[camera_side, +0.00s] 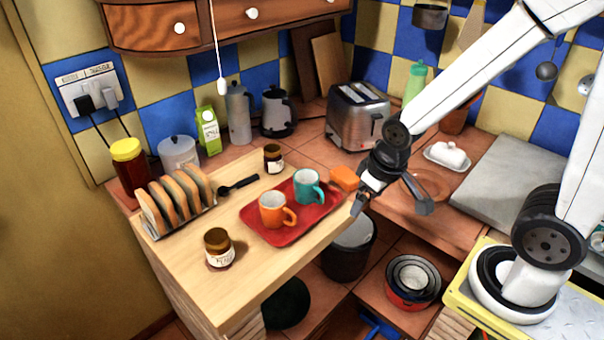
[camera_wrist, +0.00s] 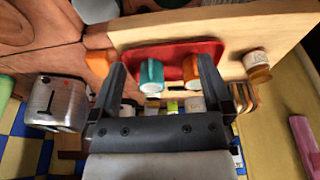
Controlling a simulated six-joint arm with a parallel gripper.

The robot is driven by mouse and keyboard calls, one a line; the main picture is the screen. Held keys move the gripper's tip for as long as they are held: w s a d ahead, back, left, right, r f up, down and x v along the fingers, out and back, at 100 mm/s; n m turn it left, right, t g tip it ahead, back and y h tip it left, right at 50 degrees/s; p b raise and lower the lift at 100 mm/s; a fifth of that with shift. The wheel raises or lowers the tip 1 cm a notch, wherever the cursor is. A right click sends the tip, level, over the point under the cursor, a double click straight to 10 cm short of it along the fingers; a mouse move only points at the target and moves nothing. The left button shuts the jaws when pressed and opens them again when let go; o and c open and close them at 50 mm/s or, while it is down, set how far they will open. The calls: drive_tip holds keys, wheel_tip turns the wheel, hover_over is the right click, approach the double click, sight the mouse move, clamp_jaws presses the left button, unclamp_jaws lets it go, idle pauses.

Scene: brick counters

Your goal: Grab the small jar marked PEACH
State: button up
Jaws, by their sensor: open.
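Two small dark jars with brown lids and pale labels stand on the wooden counter. In the wrist view one labelled jar (camera_wrist: 257,66) shows at the right, beyond the right finger. My gripper (camera_side: 391,207) is open and empty, right of the tray and apart from both jars. In the wrist view its fingers (camera_wrist: 161,62) spread in front of the tray and mugs.
A red tray (camera_side: 262,237) holds an orange mug (camera_side: 273,211) and a teal mug (camera_side: 307,187). A toast rack (camera_side: 176,200), a black spoon (camera_side: 238,185) and a tall yellow-lidded jar (camera_side: 130,165) stand left. A toaster (camera_side: 357,115) is behind. Bare wood surrounds the near jar.

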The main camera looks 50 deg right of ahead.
drive_tip(key=m+g+y, duration=0.2)
drive_tip(key=m+y, duration=1.2)
drive_tip(key=m, duration=0.4)
hover_over(222, 232)
drive_tip(key=d, duration=0.1)
drive_tip(key=f, duration=0.2)
drive_tip(key=shift+d+f+h, duration=0.15)
drive_tip(key=shift+f+h, duration=0.15)
drive_tip(key=shift+f, duration=1.45)
drive_tip(key=shift+f, duration=0.55)
drive_tip(key=f, duration=0.1)
drive_tip(key=a+f, duration=0.1)
drive_tip(key=f, duration=0.1)
drive_tip(key=shift+a, duration=0.2)
drive_tip(key=shift+a+f, duration=0.25)
drive_tip(key=shift+a, duration=0.45)
